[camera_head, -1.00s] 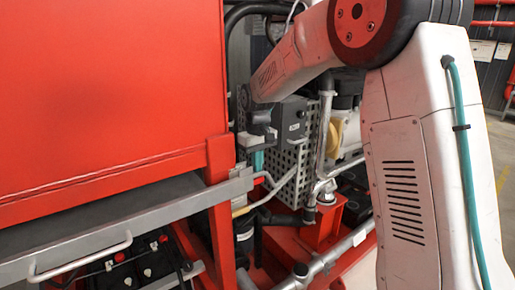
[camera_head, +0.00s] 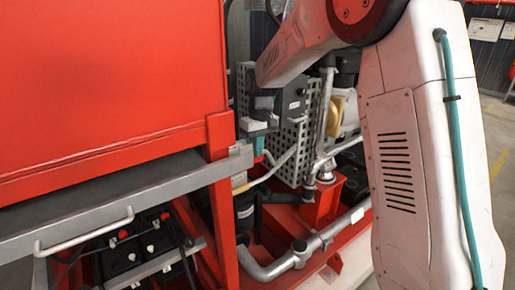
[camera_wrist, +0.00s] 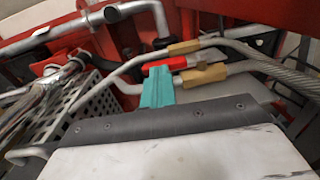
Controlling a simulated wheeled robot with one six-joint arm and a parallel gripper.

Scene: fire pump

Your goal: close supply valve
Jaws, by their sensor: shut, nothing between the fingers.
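My gripper (camera_wrist: 158,72) shows as teal fingers closed together, with nothing between them. In the wrist view its tip is at a red lever (camera_wrist: 176,63), which lies on a pipe between tan fittings (camera_wrist: 203,75); this looks like the supply valve. The tip overlaps the lever's left end, and I cannot tell whether they touch. In the head view my gripper shows small and partly hidden (camera_head: 258,146), beside the grey frame end and left of the perforated box. The valve is not clear there.
A large red cabinet (camera_head: 110,80) fills the left, with a grey rail (camera_head: 120,212) below it. A perforated metal box (camera_head: 290,152) stands right of my gripper. Silver pipes (camera_head: 325,240) run low in front. A braided hose (camera_wrist: 270,68) passes right of the valve.

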